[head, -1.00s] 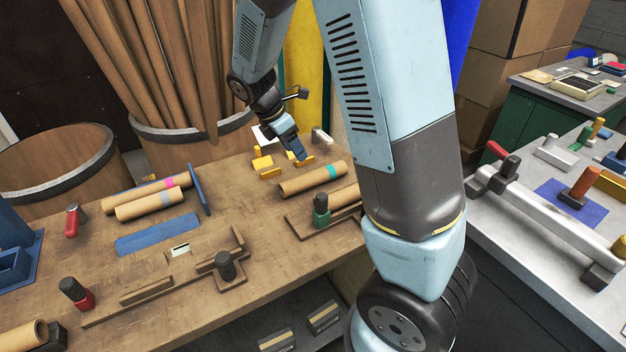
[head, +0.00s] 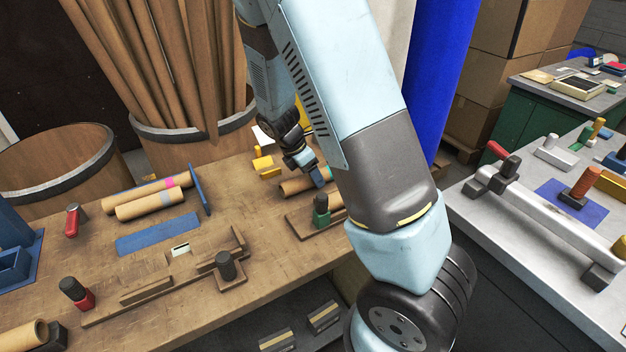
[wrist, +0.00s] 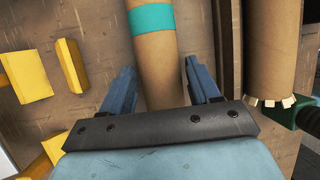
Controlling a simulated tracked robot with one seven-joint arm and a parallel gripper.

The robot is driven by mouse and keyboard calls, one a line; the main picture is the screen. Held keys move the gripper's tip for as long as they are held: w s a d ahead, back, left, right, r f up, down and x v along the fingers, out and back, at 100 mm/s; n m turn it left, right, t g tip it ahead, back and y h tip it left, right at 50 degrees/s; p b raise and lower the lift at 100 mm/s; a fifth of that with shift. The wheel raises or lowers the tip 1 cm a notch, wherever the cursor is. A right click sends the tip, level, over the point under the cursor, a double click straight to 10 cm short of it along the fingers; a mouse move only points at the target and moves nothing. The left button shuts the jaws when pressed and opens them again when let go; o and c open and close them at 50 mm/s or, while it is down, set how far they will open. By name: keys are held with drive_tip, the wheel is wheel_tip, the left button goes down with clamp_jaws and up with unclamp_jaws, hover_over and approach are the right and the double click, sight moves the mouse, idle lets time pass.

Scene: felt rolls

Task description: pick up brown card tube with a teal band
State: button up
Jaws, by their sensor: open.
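The brown card tube with a teal band (head: 291,187) lies on the wooden bench, partly hidden behind my gripper and arm in the head view. In the wrist view the tube (wrist: 158,75) runs up between my two blue fingers, with its teal band (wrist: 151,18) beyond the fingertips. My gripper (wrist: 159,66) is open, one finger on each side of the tube with gaps showing. In the head view my gripper (head: 318,178) is over the tube. I cannot tell how high the fingertips are above the bench.
Yellow blocks (wrist: 25,77) stand at the left.

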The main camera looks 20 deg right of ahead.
drive_tip(key=shift+d+f, duration=0.1)
drive_tip(key=shift+f, duration=0.15)
clamp_jaws()
idle(0.4)
drive_tip(key=shift+r, duration=0.15)
drive_tip(key=shift+r, duration=0.55)
drive_tip(key=s+a+r, duration=0.3)
drive_tip(key=s+r, duration=0.3)
drive_tip(key=s+a+r, duration=0.2)
drive_tip(key=s+r, duration=0.3)
drive_tip(key=s, duration=0.1)
drive_tip(key=shift+s+a+r, duration=0.35)
drive_tip(key=shift+s+a, duration=0.05)
